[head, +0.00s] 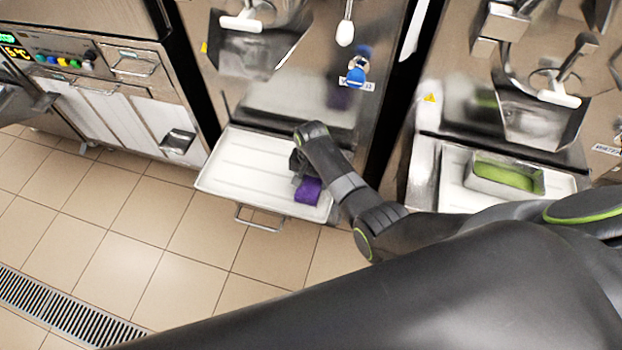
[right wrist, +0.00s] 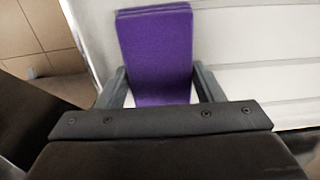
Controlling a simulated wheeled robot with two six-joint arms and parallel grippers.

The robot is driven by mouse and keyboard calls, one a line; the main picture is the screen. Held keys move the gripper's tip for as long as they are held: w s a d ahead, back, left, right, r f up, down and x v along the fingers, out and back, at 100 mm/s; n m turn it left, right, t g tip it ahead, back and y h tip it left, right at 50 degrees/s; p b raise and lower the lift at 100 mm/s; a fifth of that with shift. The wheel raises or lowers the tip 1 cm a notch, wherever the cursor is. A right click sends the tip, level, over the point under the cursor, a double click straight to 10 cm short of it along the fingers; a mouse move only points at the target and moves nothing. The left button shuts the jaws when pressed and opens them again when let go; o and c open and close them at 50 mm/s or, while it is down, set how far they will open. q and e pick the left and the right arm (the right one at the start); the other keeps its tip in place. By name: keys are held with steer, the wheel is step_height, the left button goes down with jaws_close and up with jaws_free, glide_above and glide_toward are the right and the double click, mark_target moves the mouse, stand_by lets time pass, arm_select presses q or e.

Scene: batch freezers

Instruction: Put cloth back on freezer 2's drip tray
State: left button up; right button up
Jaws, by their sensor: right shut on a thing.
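A folded purple cloth (head: 308,190) is at the right end of the white drip tray (head: 240,175) of the middle freezer. My right gripper (head: 299,164) reaches down over this tray, partly hidden behind its own wrist. In the right wrist view the cloth (right wrist: 157,55) sits between the two fingers, and my right gripper (right wrist: 160,90) is shut on it. The ribbed white tray surface (right wrist: 255,50) lies behind and beside the cloth. I cannot tell whether the cloth touches the tray. My left gripper is not in view.
The right freezer's tray (head: 452,190) holds a metal pan (head: 505,178) with green contents. A metal chute (head: 255,50) hangs above the middle tray. A wire handle (head: 258,220) sticks out in front. Tiled floor (head: 110,215) with a drain grate (head: 65,310) is clear.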

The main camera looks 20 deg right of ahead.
mark_target(311, 180)
steer(key=shift+f, duration=0.15)
steer(key=o, duration=1.1)
steer(key=shift+c, duration=0.2)
step_height(311, 180, up, 12)
steer(key=p, duration=0.1)
steer(key=shift+p, duration=0.4)
